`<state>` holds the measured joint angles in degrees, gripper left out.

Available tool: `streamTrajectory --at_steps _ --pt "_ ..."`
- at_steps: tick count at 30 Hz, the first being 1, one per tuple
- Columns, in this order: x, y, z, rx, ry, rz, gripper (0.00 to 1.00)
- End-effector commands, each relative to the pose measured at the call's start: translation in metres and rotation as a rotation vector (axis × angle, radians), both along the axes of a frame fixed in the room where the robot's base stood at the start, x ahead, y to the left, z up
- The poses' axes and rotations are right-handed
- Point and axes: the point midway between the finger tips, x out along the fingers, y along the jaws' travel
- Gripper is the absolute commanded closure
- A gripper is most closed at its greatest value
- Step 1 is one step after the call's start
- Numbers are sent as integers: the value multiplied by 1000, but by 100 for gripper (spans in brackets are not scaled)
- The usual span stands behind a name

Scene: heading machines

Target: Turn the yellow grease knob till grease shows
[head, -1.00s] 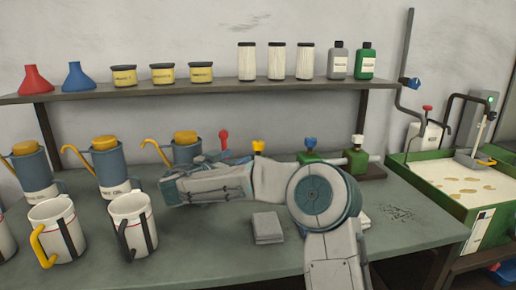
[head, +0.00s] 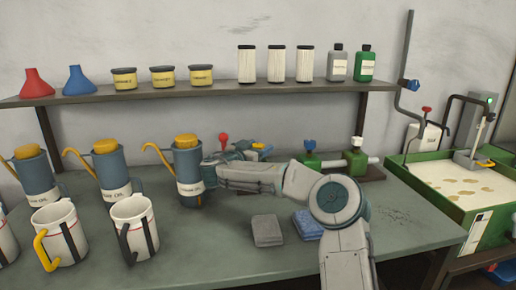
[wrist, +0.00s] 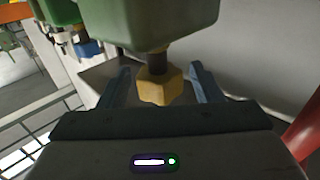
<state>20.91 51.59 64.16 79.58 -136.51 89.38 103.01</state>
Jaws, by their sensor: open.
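The yellow grease knob (wrist: 160,88) shows in the wrist view on a dark stem, against a green block (wrist: 150,22). My gripper (wrist: 161,84) is open, with one finger on each side of the knob and a visible gap to each. I cannot tell how deep the knob sits between the fingers. In the head view my gripper (head: 240,152) is at the back of the bench, and the knob is mostly hidden behind it. No grease shows in either view.
A red knob (head: 223,138) stands just left of my gripper, and a blue knob (head: 310,143) to the right. An oil can (head: 188,170) is close on the left. Grey (head: 267,230) and blue cloths (head: 307,224) lie in front. The shelf (head: 210,91) runs above.

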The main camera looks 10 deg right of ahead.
Motion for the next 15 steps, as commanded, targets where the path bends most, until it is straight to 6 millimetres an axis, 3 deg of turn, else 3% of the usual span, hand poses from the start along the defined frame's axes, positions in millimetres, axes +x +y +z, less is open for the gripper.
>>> streamTrajectory --at_steps 2,6,15 --pt "0 0 0 0 0 0 46" --pt "0 0 0 0 0 0 85" --pt "-1 0 -2 -1 1 3 85"
